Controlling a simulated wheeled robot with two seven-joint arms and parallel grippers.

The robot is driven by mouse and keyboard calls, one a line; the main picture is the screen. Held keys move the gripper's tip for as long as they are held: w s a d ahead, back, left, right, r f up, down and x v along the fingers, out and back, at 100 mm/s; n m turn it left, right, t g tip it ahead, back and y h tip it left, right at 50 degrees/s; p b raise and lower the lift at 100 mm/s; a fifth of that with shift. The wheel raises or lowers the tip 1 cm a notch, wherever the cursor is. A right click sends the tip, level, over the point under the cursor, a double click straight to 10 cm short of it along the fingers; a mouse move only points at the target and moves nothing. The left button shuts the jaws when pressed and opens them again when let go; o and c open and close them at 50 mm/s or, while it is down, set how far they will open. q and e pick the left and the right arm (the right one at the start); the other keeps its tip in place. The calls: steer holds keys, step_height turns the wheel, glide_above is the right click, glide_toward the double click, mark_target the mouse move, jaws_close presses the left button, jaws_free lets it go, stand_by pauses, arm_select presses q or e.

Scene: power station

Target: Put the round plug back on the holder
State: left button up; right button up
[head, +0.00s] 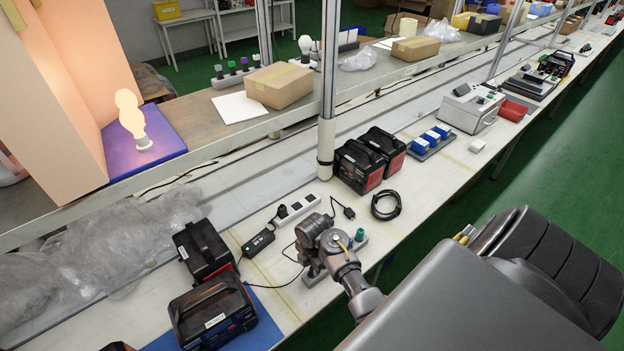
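A grey holder strip (316,277) lies on the white workbench, its middle hidden behind my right arm. A teal-topped plug (360,235) stands upright at its far right end. My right gripper (315,262) is over the strip's near left part, pointing down. Its fingers are small and mostly hidden by my wrist, so I cannot tell whether they are open or shut or hold a plug. I cannot make out the round plug for sure. My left gripper is not in view.
A white power strip (298,209), a black adapter (258,243) and a coiled black cable (386,205) lie near the holder. Black-and-red battery units (212,312) stand at the front left. A metal post (327,120) and a raised shelf with a cardboard box (278,85) stand behind.

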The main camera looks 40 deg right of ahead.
steer(key=shift+o, duration=0.5)
steer(key=shift+r, duration=0.3)
step_height(320, 180, up, 10)
steer(key=shift+b, duration=0.45)
steer(key=shift+s, duration=0.1)
